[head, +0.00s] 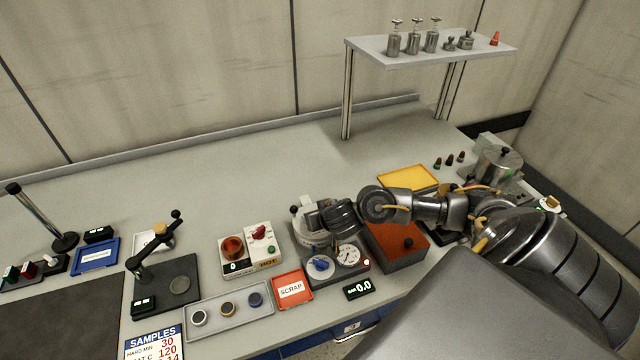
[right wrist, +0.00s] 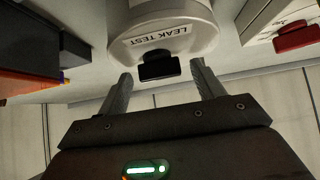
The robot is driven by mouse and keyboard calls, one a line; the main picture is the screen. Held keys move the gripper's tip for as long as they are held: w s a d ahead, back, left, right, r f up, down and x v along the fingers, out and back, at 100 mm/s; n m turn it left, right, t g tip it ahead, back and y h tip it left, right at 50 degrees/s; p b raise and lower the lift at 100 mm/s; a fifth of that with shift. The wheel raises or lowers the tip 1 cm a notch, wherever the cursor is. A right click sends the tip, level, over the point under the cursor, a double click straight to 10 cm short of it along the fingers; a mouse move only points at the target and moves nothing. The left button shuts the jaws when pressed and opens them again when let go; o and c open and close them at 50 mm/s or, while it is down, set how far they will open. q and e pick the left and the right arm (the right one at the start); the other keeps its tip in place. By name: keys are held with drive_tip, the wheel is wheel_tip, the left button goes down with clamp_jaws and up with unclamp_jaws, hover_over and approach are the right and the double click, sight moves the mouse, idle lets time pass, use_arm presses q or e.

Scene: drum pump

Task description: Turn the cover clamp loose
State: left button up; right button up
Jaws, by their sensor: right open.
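A white round unit marked LEAK TEST (right wrist: 165,28) fills the top of the right wrist view. In the head view its pale body (head: 303,222) shows partly behind my right wrist. A small black block (right wrist: 160,67), which looks like the cover clamp, sticks out from the unit's edge. My right gripper (right wrist: 161,77) is open, with one finger on each side of the black block and a gap visible at both sides. Its fingertips are hidden in the head view. My left gripper is not in view.
A white box with a red knob (head: 258,233) stands left of the unit. A dial gauge (head: 347,254) and blue knob (head: 320,265) sit in front. A red-topped box (head: 395,250) is close on the right.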

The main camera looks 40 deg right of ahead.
drive_tip(key=c, duration=1)
